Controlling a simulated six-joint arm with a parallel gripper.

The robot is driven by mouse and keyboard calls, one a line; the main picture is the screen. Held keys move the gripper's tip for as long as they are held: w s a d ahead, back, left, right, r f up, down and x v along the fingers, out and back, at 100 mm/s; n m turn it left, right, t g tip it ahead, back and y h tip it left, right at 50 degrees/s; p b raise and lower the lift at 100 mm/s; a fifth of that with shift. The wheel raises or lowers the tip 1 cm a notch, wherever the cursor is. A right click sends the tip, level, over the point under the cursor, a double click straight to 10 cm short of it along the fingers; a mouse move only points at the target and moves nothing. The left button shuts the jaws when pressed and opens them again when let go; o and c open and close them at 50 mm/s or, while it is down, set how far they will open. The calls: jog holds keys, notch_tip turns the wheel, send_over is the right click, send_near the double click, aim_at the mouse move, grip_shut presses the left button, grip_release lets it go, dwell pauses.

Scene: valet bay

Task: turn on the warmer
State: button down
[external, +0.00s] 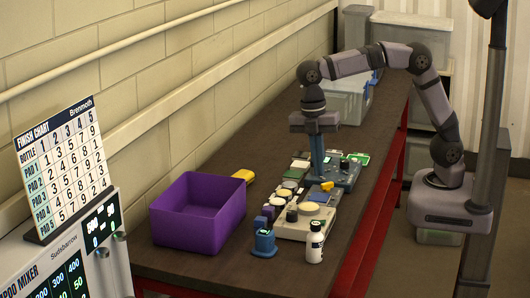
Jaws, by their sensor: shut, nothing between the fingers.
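My gripper (317,172) points straight down over the middle of the dark bench, shut and empty. Its fingertips are at or just above a blue device (345,174); I cannot tell whether they touch it. In front of it is a beige unit (296,230) with round pale pads and a dark knob. A yellow piece (327,186) sits between the two devices. No label shows which of them is the warmer, and its switch cannot be made out. My gripper hides part of the blue device.
A purple open bin (199,236) stands left of the devices, with a yellow object (243,176) behind it. A white bottle (315,246) and a blue dispenser-like item (264,243) stand near the front. Grey bins (346,101) are at the back. The wall bounds the bench's left side.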

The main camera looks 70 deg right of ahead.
aim_at(324, 221)
jog(key=f+p, duration=0.1)
jog(key=f, duration=0.3)
jog(key=s+f+p, duration=0.1)
jog(key=f, duration=0.4)
jog(key=f+p, duration=0.1)
jog(key=f, duration=0.3)
jog(key=shift+s+f+p, duration=0.3)
jog(key=shift+s+f, duration=0.05)
jog(key=shift+f, duration=0.1)
jog(key=shift+s+f, duration=0.1)
jog(key=shift+f, duration=0.15)
jog(key=shift+r, duration=0.1)
jog(key=shift+w+r, duration=0.15)
jog(key=shift+w, duration=0.15)
jog(key=shift+w+p, duration=0.3)
jog(key=shift+w, duration=0.25)
jog(key=shift+r, duration=0.15)
